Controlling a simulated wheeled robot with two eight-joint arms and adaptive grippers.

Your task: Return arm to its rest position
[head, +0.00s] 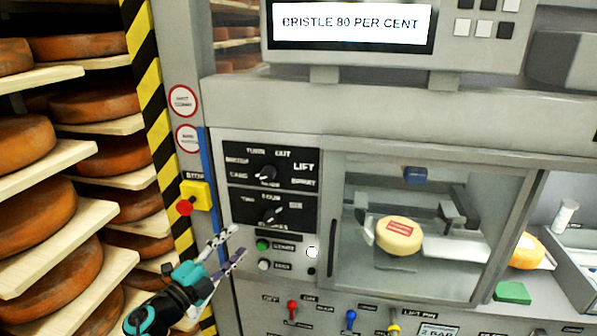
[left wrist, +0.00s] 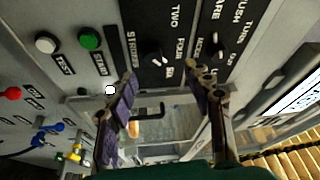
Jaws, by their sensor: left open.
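My left gripper (head: 233,243) is open and empty, in front of the grey machine's lower left face. It is left of the green start button (head: 262,245) and below the yellow stop box with its red button (head: 184,208). In the left wrist view my left gripper (left wrist: 165,76) has its two purple-padded fingers spread apart, with the black dial panel (left wrist: 170,45) behind them. Nothing is between the fingers. I cannot tell from the pictures whether a fingertip touches the panel. My right gripper is in neither view.
Shelves of orange cheese wheels (head: 75,282) stand at the left, beside a yellow-black striped post (head: 147,75). A pale cheese with a red label (head: 399,247) sits behind the machine's window. The display (head: 352,24) reads "BRISTLE 80 PER CENT". Coloured levers (head: 351,318) stick out below the window.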

